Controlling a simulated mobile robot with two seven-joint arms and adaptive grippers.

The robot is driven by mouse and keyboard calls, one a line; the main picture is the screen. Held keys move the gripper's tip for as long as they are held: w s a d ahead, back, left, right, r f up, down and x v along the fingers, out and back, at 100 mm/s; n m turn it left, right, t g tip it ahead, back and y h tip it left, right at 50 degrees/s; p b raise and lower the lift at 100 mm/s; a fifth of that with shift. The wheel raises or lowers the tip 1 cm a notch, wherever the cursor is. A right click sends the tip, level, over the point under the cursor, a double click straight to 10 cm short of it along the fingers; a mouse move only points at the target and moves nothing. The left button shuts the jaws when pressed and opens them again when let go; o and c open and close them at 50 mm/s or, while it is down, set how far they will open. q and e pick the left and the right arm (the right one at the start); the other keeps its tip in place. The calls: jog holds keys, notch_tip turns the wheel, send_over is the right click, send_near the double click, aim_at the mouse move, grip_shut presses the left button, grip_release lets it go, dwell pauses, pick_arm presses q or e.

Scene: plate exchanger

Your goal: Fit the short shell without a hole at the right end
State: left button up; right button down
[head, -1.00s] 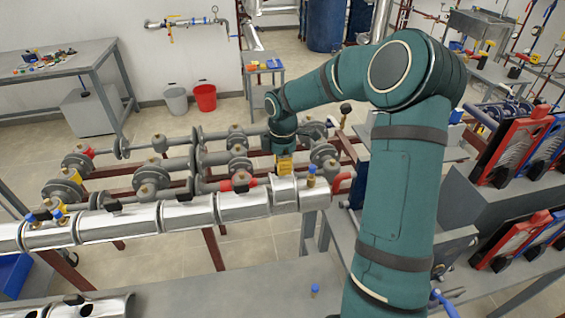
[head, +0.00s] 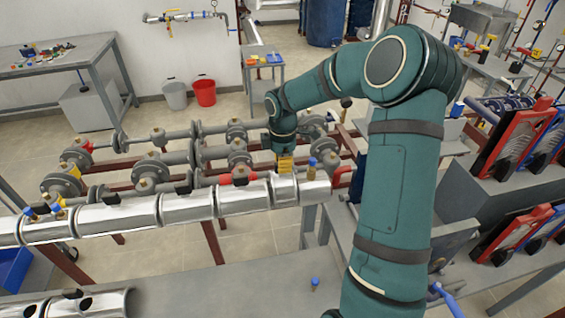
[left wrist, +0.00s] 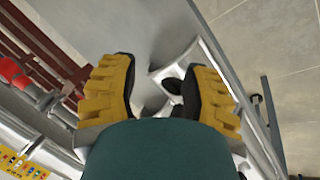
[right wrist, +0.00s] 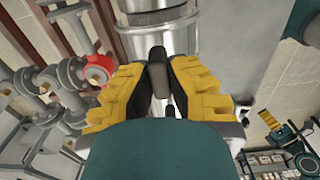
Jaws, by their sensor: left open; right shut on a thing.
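The short silver shell (head: 285,191) is at the right part of the long pipe run, under my right gripper (head: 284,168). In the right wrist view my right gripper (right wrist: 160,82) is shut on the shell's dark handle (right wrist: 157,72), with the silver metal (right wrist: 158,38) beyond it. I cannot tell whether the shell is fully seated. My left gripper (left wrist: 160,88) is open and empty in the left wrist view and is outside the head view. A silver piece with a dark knob (left wrist: 172,86) shows between and beyond its fingers.
Longer silver shells (head: 188,206) cover the run to the left. A blue-capped valve (head: 312,168) stands just right of the short shell. Another shell with holes (head: 100,304) lies on the grey bench (head: 215,290). A small blue-capped part (head: 314,283) stands on the bench, which is mostly clear.

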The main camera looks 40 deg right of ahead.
pick_arm(q)
jog(key=shift+f+b, duration=0.8)
pick_arm(e)
jog(key=shift+f, duration=1.35)
jog(key=c, duration=1)
grip_release()
jog(key=shift+c, duration=0.2)
pick_arm(q)
jog(key=shift+f, duration=0.1)
pick_arm(e)
notch_tip(320, 180, up, 9)
jog(key=p, duration=0.7)
jog(key=shift+r, duration=0.15)
pick_arm(q)
notch_tip(320, 180, up, 8)
jog(key=shift+a+f, duration=0.1)
